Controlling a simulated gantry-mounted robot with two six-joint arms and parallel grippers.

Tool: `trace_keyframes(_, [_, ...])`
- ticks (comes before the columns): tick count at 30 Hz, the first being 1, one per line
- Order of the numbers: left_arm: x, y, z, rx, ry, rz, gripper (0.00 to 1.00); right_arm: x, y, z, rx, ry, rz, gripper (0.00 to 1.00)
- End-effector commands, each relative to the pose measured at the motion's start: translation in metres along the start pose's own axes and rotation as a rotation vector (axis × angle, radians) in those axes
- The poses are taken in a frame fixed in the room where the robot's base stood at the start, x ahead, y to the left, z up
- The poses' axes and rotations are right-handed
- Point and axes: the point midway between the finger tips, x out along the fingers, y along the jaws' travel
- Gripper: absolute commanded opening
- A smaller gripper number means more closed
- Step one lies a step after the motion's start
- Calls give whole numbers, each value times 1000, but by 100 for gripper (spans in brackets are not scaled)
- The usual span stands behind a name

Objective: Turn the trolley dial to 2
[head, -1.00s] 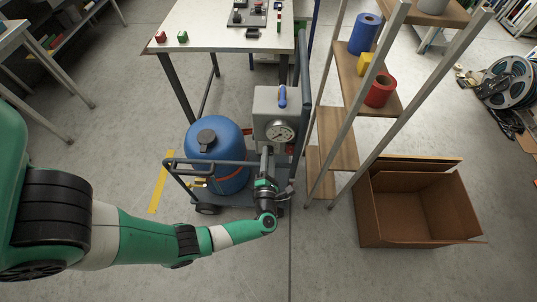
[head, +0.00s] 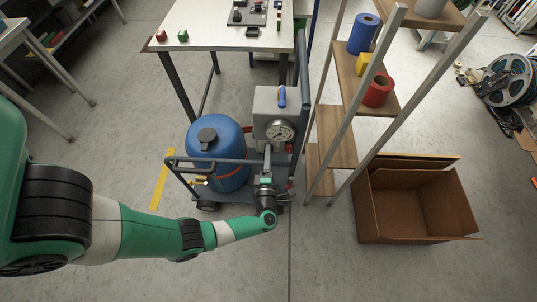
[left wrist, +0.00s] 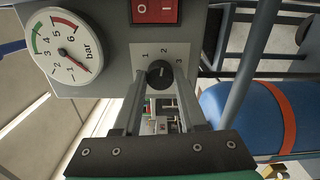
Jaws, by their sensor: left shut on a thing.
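The trolley (head: 240,160) carries a grey box (head: 265,102) with a round pressure gauge (head: 280,131). In the left wrist view, the black dial (left wrist: 160,72) sits on the box's plate, with the numbers 1, 2 and 3 around its upper side. My left gripper (left wrist: 160,84) is shut on the dial, one finger on each side. I cannot clearly tell which number the dial's mark points to. In the head view my left gripper (head: 267,152) reaches up to the box's front, and the dial is hidden there.
A red rocker switch (left wrist: 156,11) is just above the dial, and the gauge is to its left. A blue tank (head: 217,150) stands on the trolley. A shelf rack (head: 345,110) is close on the right, with a cardboard box (head: 415,208) beyond.

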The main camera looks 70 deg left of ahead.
Motion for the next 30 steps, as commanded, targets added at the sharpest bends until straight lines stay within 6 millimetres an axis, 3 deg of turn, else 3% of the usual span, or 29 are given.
trace_keyframes(7, [0, 0, 0, -1, 0, 1, 0, 0, 0, 0, 0, 0, 0, 48])
trace_keyframes(8, [0, 0, 0, -1, 0, 1, 46, 0, 0, 0, 0, 0, 0, 48])
trace_keyframes(12, [0, 0, 0, -1, 0, 0, 71, 0, 0, 0, 0, 0, 0, 48])
trace_keyframes(23, [-5, 1, 0, -1, -1, 0, 71, 1, 0, -1, 0, 0, 0, 48])
trace_keyframes(30, [-52, 2, 3, -1, -9, -1, 71, 7, 0, -7, 0, 0, 0, 48])
